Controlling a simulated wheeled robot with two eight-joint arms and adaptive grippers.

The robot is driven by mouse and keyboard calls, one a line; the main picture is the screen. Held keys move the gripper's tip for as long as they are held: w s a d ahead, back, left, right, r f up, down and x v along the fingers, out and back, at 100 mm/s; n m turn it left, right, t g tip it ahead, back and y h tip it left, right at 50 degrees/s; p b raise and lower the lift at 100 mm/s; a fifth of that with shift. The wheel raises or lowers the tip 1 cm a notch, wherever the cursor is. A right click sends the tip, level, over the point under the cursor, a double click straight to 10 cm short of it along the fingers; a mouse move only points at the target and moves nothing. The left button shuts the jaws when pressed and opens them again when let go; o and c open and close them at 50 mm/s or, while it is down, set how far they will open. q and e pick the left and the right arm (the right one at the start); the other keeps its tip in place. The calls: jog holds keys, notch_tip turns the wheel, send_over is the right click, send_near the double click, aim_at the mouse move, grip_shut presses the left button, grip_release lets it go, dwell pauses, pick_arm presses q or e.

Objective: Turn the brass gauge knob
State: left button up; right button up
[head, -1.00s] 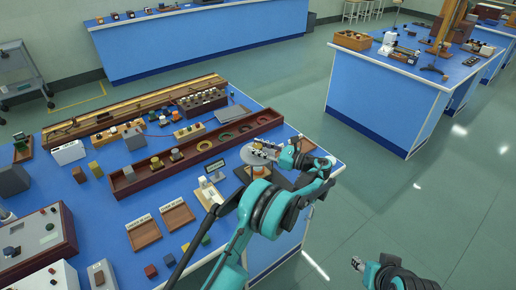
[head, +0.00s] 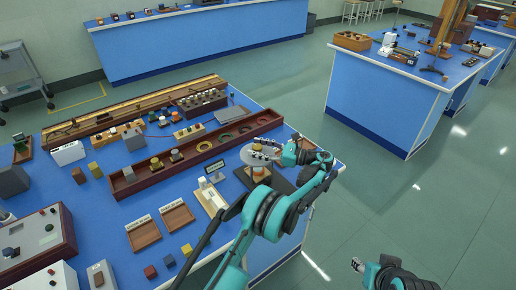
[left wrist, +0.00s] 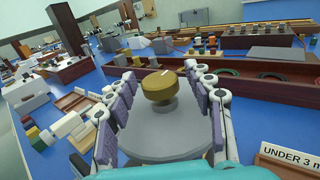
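The brass knob (left wrist: 162,88) is a round gold cap with a pale line on its top. It stands on a short stem above a grey disc (left wrist: 160,130) in the left wrist view. In the head view the disc (head: 250,158) sits above an amber-coloured part (head: 259,173) near the bench's right corner. My left gripper (left wrist: 160,73) is open, with one finger on each side of the knob. Narrow gaps seem to show beside the knob; contact cannot be told. My right gripper (head: 357,264) is off the bench at lower right, small, its opening unclear.
A long dark red wooden rack (head: 123,187) lies behind the gauge. Two shallow brown trays (head: 143,233) and a white device (head: 212,200) are left of it. A small sign (left wrist: 290,160) stands close at lower right in the left wrist view. Floor right of the bench is clear.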

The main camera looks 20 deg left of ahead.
pick_arm(q)
jog(key=d, duration=1.2)
jog(key=shift+s, duration=0.35)
jog(key=a+r+t+h, duration=0.1)
jog(key=a+r+h, duration=0.1)
jog(key=a+r, duration=0.3)
jog(key=s+a+r+n+t+h, duration=0.1)
jog(key=s+a+r+n+h, duration=0.25)
jog(key=s, duration=0.25)
jog(key=s+a+r+n+h, duration=0.2)
jog(key=s+a+n+h, duration=0.1)
jog(key=s+a+h, duration=0.15)
jog(key=s+d+f+n+t+h, duration=0.1)
jog(key=s+f+n+h, duration=0.1)
jog(key=s, duration=0.6)
jog(key=s+d+f+n+t+h, duration=0.1)
jog(key=s+f+n+h, duration=0.2)
jog(key=s+n, duration=0.3)
jog(key=s+d+f+n+t+h, duration=0.1)
jog(key=s+f+n+t+h, duration=0.1)
jog(key=s, duration=0.9)
notch_tip(320, 180, down, 2)
jog(key=shift+s+d+f+n+h, duration=0.1)
jog(key=shift+s+d+n+h, duration=0.35)
jog(key=shift+n, duration=0.6)
